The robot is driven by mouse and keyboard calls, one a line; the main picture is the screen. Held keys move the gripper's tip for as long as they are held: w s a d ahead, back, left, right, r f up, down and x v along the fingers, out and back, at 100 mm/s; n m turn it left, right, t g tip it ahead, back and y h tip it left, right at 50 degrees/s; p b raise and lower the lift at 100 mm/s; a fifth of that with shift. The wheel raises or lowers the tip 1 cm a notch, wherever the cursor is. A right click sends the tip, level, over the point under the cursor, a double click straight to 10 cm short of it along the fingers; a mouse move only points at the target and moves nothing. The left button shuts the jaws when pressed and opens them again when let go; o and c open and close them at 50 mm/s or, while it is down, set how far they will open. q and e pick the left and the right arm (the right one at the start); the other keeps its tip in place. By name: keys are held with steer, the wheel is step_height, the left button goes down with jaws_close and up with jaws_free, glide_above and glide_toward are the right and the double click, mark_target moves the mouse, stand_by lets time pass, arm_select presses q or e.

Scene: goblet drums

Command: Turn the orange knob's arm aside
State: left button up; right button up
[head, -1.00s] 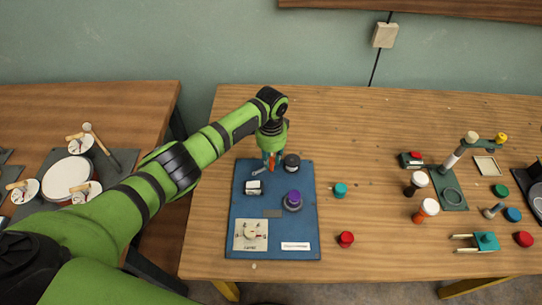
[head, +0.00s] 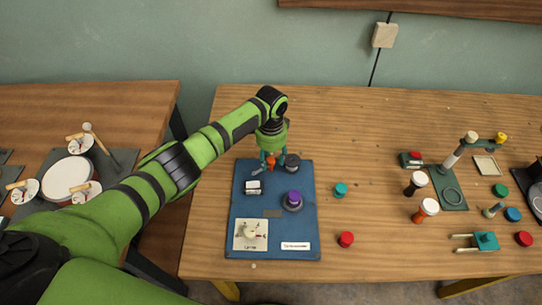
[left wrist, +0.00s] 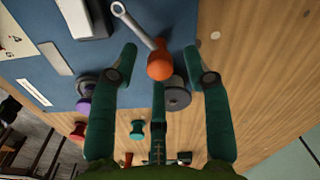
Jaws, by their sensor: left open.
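The orange knob (left wrist: 160,66) shows in the left wrist view with a grey metal arm (left wrist: 138,28) reaching up and left to a ring end. In the head view the orange knob (head: 270,161) is at the back of the blue board (head: 272,192), partly hidden by my left gripper. My left gripper (head: 269,167) is over the board's back edge. In the left wrist view the left gripper (left wrist: 167,52) is open. Its fingers stand on either side of the orange knob, with gaps on both sides. Whether it touches the knob cannot be told. My right gripper is not in view.
A dark grey knob (left wrist: 177,96) sits close beside the orange knob, near one finger. The board also bears a purple knob (head: 293,198), a black-and-white block (head: 254,187) and a white dial plate (head: 251,235). A teal knob (head: 341,190) and red knob (head: 346,239) stand on the wooden table.

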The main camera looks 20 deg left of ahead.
mark_target(271, 159)
arm_select(q)
step_height(271, 159, up, 12)
stand_by(0.4)
stand_by(0.4)
